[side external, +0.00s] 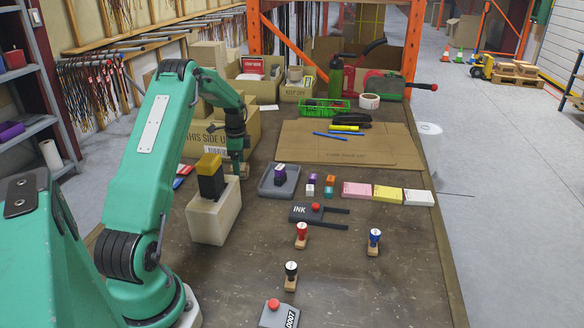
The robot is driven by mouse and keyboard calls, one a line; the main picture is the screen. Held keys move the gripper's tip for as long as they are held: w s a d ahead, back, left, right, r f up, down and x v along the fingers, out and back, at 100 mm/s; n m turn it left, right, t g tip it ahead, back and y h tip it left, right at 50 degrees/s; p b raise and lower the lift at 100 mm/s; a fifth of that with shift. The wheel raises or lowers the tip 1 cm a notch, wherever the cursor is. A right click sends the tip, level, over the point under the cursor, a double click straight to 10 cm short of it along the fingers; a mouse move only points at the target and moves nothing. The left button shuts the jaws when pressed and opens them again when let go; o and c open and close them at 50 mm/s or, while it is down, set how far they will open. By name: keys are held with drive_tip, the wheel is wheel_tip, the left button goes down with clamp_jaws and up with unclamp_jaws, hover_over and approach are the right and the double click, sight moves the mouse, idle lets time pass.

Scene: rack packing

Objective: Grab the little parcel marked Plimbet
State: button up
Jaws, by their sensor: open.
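No label reading Plimbet can be made out, so I cannot tell which item is the parcel. Small coloured blocks sit on the table: a purple one (312,178), an orange one (330,180) and others beside them, their markings too small to read. Another dark and purple block (280,173) lies in a grey tray (266,190). My gripper (237,173) is open and points down, left of the tray, in front of the large cardboard box (215,138). A small tan piece shows by its fingertips; whether they touch it is unclear.
A pale block (213,218) with a black and yellow item (210,178) on top stands close to my arm. Stamps (302,236), an ink device (314,212) and note pads (388,193) lie to the right. A flat cardboard sheet (350,152) lies behind.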

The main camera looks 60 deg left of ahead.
drive_tip(key=shift+f, duration=0.95)
drive_tip(key=shift+c, duration=0.5)
drive_tip(key=c, duration=1)
